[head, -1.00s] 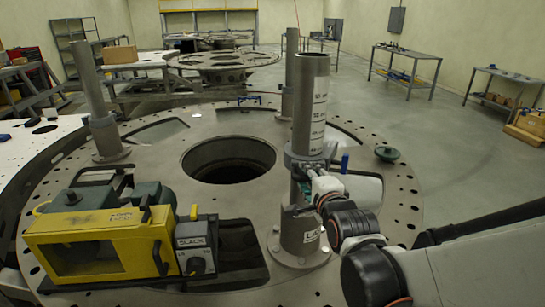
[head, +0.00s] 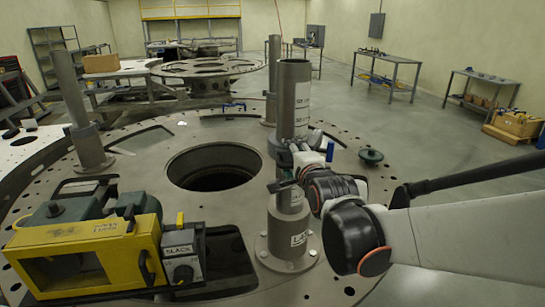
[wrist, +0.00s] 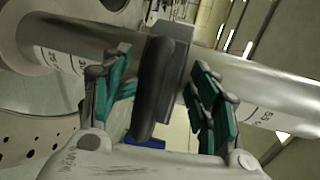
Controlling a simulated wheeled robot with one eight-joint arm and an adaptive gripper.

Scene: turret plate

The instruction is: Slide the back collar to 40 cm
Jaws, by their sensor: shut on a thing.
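My gripper (head: 297,160) reaches the collar from the right. In the wrist view, the green-padded fingers of my gripper (wrist: 162,92) stand on either side of the collar's dark lug (wrist: 155,80) and are shut on it. The collar's band (wrist: 181,50) crosses the post behind. Part of the collar is hidden by my gripper in the head view.
Another post (head: 73,100) with a collar stands at the left, and a third post (head: 272,75) behind. A yellow machine (head: 85,255) sits at the front left. The round plate has a large central hole (head: 214,166).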

